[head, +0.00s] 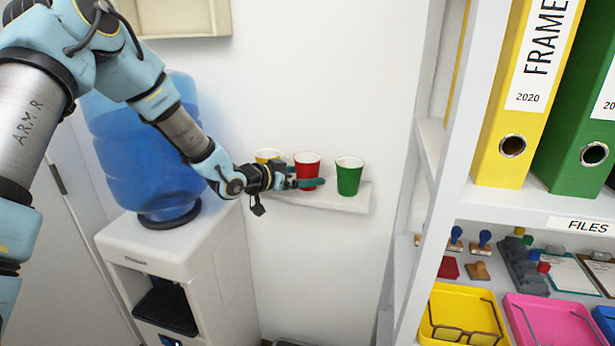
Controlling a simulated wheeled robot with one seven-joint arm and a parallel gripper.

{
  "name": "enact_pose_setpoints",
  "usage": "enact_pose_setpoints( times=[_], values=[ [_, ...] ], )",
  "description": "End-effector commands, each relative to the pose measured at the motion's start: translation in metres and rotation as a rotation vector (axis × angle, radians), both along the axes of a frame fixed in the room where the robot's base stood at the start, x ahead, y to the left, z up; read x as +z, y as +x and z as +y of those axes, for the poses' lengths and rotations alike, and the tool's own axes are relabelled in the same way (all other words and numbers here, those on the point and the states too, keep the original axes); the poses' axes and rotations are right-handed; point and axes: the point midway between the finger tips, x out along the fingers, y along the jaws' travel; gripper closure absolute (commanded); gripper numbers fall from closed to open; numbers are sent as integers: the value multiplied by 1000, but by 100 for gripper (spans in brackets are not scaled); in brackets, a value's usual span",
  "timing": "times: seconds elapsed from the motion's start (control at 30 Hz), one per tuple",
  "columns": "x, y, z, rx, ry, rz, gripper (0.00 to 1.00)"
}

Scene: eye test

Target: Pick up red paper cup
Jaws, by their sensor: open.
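A red paper cup (307,165) stands upright in the middle of a small white wall shelf (345,203). A yellow cup (268,155) stands to its left and a green cup (348,177) to its right. My gripper (307,184) reaches in from the left at shelf height. Its jaws are open, with the fingers at the lower part of the red cup. One finger shows in front of the cup. I cannot tell whether the fingers touch it. My gripper hides part of the yellow cup and the left part of the shelf.
A white water dispenser with a blue bottle (140,140) stands at the left under my arm. A white rack (437,150) at the right holds yellow (487,120) and green (570,120) binders, with trays and stamps below. White wall backs the shelf.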

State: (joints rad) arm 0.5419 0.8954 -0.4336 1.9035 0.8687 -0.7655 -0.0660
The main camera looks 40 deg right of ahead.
Motion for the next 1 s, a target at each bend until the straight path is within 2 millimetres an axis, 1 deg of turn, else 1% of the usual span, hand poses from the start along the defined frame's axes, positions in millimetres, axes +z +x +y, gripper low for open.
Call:
enact_pose_setpoints(
  times=[0.03,0.13,0.37,1.0],
  values=[
    [-2,0,-6,0,-1,0,0],
    [-4,0,-12,0,0,1,0],
    [-4,0,-12,1,0,1,0],
    [-4,0,-12,1,0,0,72]
  ],
)
